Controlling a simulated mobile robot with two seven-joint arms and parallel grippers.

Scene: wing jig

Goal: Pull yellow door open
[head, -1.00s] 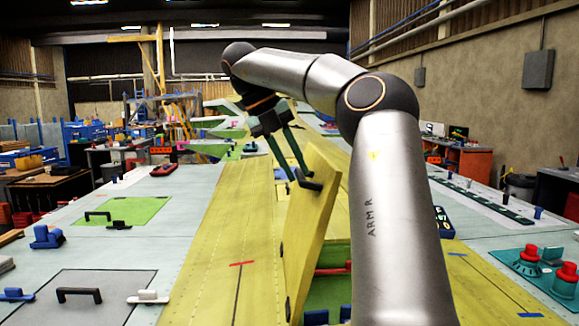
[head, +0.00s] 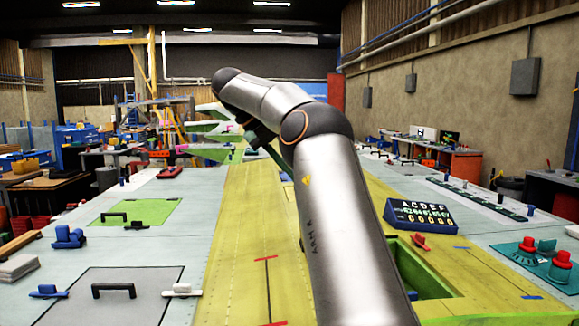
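My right arm crosses the middle of the view and hides much of the yellow surface (head: 245,220). My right gripper (head: 272,152) is at the far end of that arm, mostly hidden behind its links; a little of its dark green fingers shows. I cannot see whether it is open or holds anything. A rectangular opening with a green inside (head: 425,272) lies in the yellow surface right of my arm; its left part is hidden. I cannot make out the yellow door itself; no upright panel shows. My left gripper is not in view.
A dark sign box with white letters (head: 420,214) stands behind the opening, with a red clip (head: 420,241) near it. A teal fixture with red knobs (head: 535,262) is at the right. Black handles (head: 113,290) and blue clamps (head: 68,237) sit on the grey left surface.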

